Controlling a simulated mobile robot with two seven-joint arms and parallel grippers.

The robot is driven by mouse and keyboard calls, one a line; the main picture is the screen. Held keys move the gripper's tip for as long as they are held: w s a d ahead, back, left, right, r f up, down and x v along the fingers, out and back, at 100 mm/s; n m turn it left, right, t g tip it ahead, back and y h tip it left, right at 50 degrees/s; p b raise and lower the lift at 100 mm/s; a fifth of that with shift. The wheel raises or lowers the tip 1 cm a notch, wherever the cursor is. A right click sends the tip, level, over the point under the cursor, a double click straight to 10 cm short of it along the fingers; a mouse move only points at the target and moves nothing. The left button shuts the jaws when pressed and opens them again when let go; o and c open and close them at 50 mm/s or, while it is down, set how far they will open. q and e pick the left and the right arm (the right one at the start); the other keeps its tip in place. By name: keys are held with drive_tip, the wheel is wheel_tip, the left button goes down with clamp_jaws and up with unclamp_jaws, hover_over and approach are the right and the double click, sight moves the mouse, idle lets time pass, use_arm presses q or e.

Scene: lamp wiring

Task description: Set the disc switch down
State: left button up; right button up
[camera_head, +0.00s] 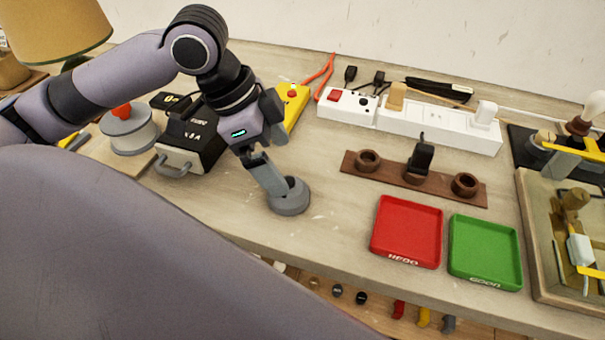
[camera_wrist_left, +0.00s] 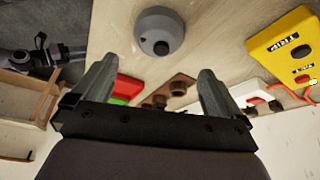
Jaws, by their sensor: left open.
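The grey round disc switch (camera_head: 292,204) sits on the table near its front edge, left of the red tray. It also shows in the left wrist view (camera_wrist_left: 160,25), with a dark round spot on it. My left gripper (camera_head: 275,187) is open and reaches down at the disc switch. In the head view its fingers overlap the disc. In the left wrist view the disc lies beyond and between the two open fingertips (camera_wrist_left: 158,66); I cannot tell whether they touch it.
A red tray (camera_head: 380,246) and a green tray (camera_head: 457,263) lie to the right. Behind them are a brown holder strip (camera_head: 391,182) and a white power strip (camera_head: 425,128). A black box (camera_head: 193,140) and a yellow box (camera_head: 294,105) stand near my left arm. A wooden crate (camera_head: 535,240) is at right.

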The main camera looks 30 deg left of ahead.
use_arm(q)
drive_tip(key=x, duration=0.4)
drive_tip(key=s+b+x, duration=0.1)
drive_tip(key=x, duration=0.1)
drive_tip(key=shift+w+f, duration=0.15)
drive_tip(key=shift+f, duration=0.35)
drive_tip(key=c, duration=1.2)
drive_tip(key=shift+o, duration=0.2)
drive_tip(key=shift+r, duration=0.1)
drive_tip(key=shift+r, duration=0.1)
